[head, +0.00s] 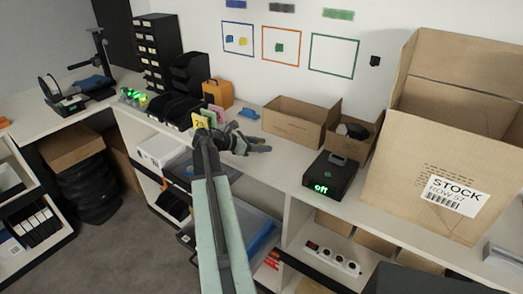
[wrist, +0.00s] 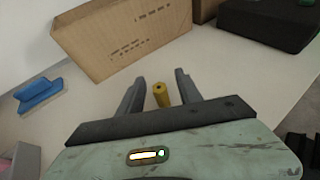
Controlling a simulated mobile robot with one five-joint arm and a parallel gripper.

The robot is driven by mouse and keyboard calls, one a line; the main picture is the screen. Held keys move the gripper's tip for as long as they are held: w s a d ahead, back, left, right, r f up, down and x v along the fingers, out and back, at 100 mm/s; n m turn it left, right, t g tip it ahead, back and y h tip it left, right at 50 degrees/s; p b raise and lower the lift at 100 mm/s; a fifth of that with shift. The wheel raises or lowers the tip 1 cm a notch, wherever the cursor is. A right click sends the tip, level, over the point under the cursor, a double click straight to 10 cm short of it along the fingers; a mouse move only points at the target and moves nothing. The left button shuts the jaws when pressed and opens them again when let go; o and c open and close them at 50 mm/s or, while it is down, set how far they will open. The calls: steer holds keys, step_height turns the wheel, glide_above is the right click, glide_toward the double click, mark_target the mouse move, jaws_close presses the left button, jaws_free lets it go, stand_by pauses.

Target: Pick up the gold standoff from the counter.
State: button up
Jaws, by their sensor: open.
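The gold standoff (wrist: 161,95) is on the white counter (wrist: 50,125), seen in the wrist view as a small gold post with a dark hole at its end. My gripper (wrist: 158,80) is open, and the standoff shows between its two dark fingers, apart from both in the picture. Whether it sits fully within the jaws' depth I cannot tell. In the head view my gripper (head: 262,143) reaches over the counter (head: 290,170) in front of the cartons. The standoff cannot be made out there.
An open cardboard carton (wrist: 120,40) stands just beyond the fingers, with a black box (wrist: 265,22) at right and a blue object (wrist: 38,93) at left. In the head view, the black "Off" box (head: 330,175) and large STOCK carton (head: 440,130) stand right.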

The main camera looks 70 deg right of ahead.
steer(key=x, duration=0.2)
steer(key=shift+s+d+f+b, duration=0.15)
steer(key=shift+f+b, duration=0.05)
steer(key=shift+b, duration=0.15)
steer(key=shift+r, duration=0.1)
jaws_close()
